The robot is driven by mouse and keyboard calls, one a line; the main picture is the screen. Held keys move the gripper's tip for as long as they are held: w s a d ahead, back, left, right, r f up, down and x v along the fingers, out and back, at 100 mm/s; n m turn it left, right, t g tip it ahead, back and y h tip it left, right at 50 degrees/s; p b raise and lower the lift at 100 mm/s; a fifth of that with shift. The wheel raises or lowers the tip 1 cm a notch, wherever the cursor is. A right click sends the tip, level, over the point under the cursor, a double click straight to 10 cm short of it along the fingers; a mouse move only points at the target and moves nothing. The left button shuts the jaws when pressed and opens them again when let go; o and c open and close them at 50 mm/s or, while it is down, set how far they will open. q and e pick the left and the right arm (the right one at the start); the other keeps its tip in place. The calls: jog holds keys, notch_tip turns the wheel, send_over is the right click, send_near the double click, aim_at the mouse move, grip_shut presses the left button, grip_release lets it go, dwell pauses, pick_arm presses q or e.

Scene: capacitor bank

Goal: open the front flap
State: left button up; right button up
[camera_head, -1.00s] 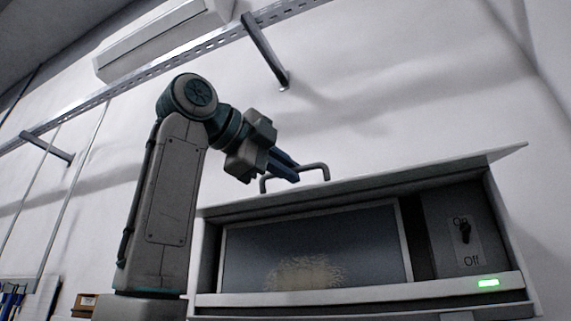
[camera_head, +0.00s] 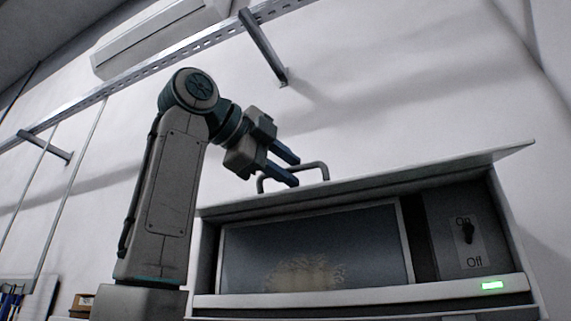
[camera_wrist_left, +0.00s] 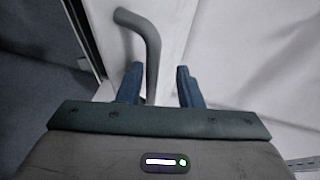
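The front flap (camera_head: 430,173) stands raised, sticking out along the top of the cabinet opening, with the dark interior showing below it. Its grey bar handle (camera_head: 312,165) rises from its upper face and also shows in the left wrist view (camera_wrist_left: 153,45). My left gripper (camera_head: 297,171) is open at the handle. In the left wrist view its two blue fingers (camera_wrist_left: 160,84) are spread, with one handle leg between them, closer to the left finger. I cannot tell whether that finger touches it. My right gripper is in no view.
The cabinet holds a grey window panel (camera_head: 310,240), an On/Off switch (camera_head: 467,232) and a lit green lamp (camera_head: 492,286). A metal rail (camera_head: 150,75) with brackets runs along the wall behind. The space above the flap to the right is clear.

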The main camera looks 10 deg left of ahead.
pick_arm(q)
jog(key=b+v, duration=0.4)
jog(key=v, duration=0.7)
jog(key=shift+d, duration=0.15)
